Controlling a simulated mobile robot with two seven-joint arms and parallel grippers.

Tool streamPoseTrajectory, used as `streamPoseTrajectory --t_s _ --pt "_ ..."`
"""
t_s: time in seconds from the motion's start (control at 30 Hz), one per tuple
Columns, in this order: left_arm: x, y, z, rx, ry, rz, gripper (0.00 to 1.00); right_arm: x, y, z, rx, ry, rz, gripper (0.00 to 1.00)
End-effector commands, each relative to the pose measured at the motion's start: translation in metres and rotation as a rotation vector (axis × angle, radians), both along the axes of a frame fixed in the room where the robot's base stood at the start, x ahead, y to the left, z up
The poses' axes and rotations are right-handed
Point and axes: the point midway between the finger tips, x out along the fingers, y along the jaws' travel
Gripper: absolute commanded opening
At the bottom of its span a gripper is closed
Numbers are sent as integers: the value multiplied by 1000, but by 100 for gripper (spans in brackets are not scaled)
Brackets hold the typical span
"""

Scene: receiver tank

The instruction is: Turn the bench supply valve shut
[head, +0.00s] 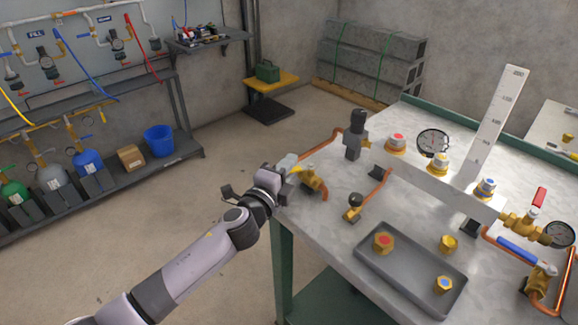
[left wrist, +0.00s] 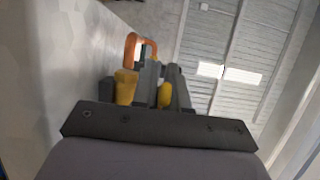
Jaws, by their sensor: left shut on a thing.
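The bench supply valve (head: 314,181) is a brass body with a yellow lever at the left edge of the workbench (head: 345,215), joined to a copper pipe. My left gripper (head: 288,170) reaches in from the left and is shut on the valve's yellow lever, which it mostly hides. In the left wrist view, a yellow piece of the lever (left wrist: 165,96) shows between the fingers (left wrist: 163,88), with the brass valve body (left wrist: 125,88) just left and the copper pipe (left wrist: 133,42) beyond. The lever's exact angle is hard to tell. My right gripper is not in view.
A grey tray (head: 375,259) with several brass fittings lies on the bench. A small black-knobbed valve (head: 353,207), a gauge (head: 433,142) and a manifold (head: 412,160) stand further right. The floor left of the bench is clear up to the shelf with gas cylinders (head: 88,170).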

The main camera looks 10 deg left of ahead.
Motion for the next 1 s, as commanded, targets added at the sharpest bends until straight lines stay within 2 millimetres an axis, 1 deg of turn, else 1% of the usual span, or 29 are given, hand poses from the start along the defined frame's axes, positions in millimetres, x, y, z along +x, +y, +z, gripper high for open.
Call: streamPoseTrajectory --t_s 0.03,0.3,0.53,0.7,1.0 --pt "-3 -3 -4 -7 3 40 0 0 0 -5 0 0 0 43" --pt "-12 -7 -6 -5 3 254 0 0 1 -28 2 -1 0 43" --pt "-17 -9 -4 -1 0 373 0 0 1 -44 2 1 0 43" --pt "-18 -10 -3 -1 1 421 0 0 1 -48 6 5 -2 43" --pt "-19 -10 -1 1 1 443 0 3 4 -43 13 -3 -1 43"
